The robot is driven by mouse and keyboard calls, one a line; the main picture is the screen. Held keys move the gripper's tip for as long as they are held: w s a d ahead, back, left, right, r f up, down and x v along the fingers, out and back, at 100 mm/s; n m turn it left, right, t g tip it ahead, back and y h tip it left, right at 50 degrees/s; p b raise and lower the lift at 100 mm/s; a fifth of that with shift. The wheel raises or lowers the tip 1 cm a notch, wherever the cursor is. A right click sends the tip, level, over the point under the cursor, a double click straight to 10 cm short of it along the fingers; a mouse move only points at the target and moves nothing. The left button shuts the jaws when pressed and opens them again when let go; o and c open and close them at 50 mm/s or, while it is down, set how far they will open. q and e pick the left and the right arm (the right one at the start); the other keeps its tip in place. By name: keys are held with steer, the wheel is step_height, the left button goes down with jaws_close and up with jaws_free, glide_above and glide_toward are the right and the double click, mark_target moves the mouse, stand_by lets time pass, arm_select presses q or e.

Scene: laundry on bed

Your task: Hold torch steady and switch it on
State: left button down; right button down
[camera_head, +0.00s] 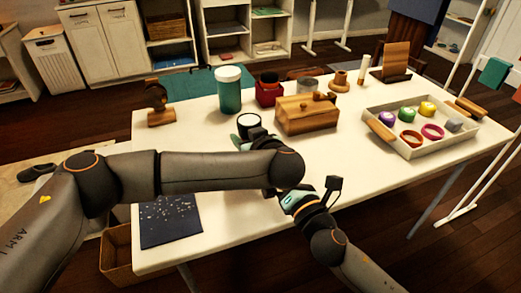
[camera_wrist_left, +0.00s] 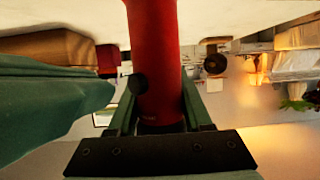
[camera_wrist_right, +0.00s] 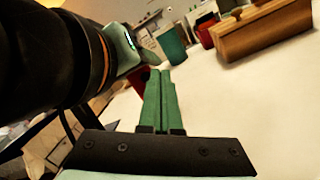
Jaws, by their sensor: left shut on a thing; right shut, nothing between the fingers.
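The torch (camera_wrist_left: 155,45) is a red cylinder in the left wrist view, with a dark round knob (camera_wrist_left: 138,83) on its side. My left gripper (camera_wrist_left: 160,103) is shut on it, one green finger on each side. My right gripper (camera_wrist_right: 160,78) is shut and empty. Its teal fingers come in from the left in the left wrist view, with the tip just beside the knob; I cannot tell whether they touch. In the right wrist view a bit of red shows behind these fingertips. In the head view my left arm hides most of the torch and both gripper tips.
A dark speckled cloth (camera_head: 170,222) lies front left.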

stand_by(0.6)
steer(key=shift+w+a, duration=0.25)
steer(key=shift+a, duration=0.15)
steer(key=shift+w+a+r, duration=0.15)
steer(key=shift+w+a, duration=0.1)
steer(key=shift+a, duration=0.45)
stand_by(0.9)
steer(key=shift+s+d+r, duration=0.1)
steer(key=shift+s+d, duration=0.4)
steer(key=shift+d, duration=0.5)
steer(key=shift+s+d, duration=0.2)
steer(key=shift+d, duration=0.3)
steer(key=shift+s+d, duration=0.55)
steer(key=shift+d, duration=0.3)
steer(key=shift+s+d, duration=0.55)
steer(key=shift+d, duration=0.3)
